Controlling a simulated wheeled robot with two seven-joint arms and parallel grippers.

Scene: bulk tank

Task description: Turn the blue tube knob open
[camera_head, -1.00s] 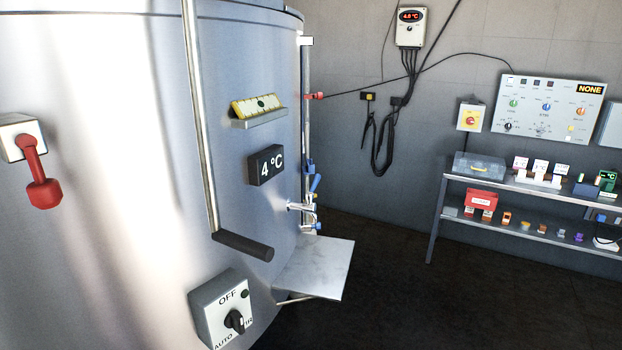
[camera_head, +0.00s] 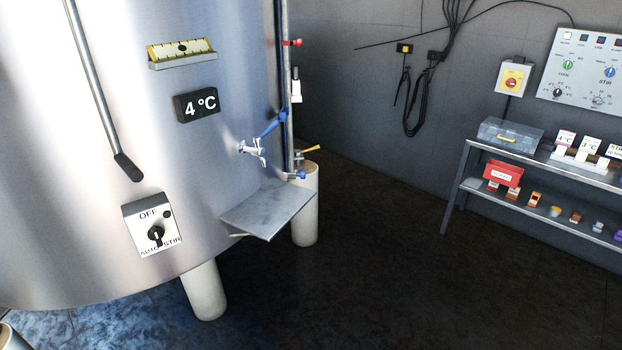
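A thin vertical tube (camera_head: 287,90) runs down the right side of the big steel tank (camera_head: 120,60). A small blue knob (camera_head: 297,175) sits at the tube's lower end, just above the right edge of a shelf. A tap (camera_head: 253,149) with a blue lever handle (camera_head: 270,125) tilted up to the right sticks out of the tank wall left of the tube. A red knob (camera_head: 292,42) is higher up by the tube. Whether the blue knob is open or shut is too small to tell. Neither of my grippers is in view.
A metal shelf (camera_head: 266,210) juts from the tank below the tap. A yellow handle (camera_head: 310,149) is right of the tube. A switch box (camera_head: 152,225) and a hanging rod (camera_head: 100,95) are on the tank. Dark floor (camera_head: 360,270) is clear up to the rack (camera_head: 470,155).

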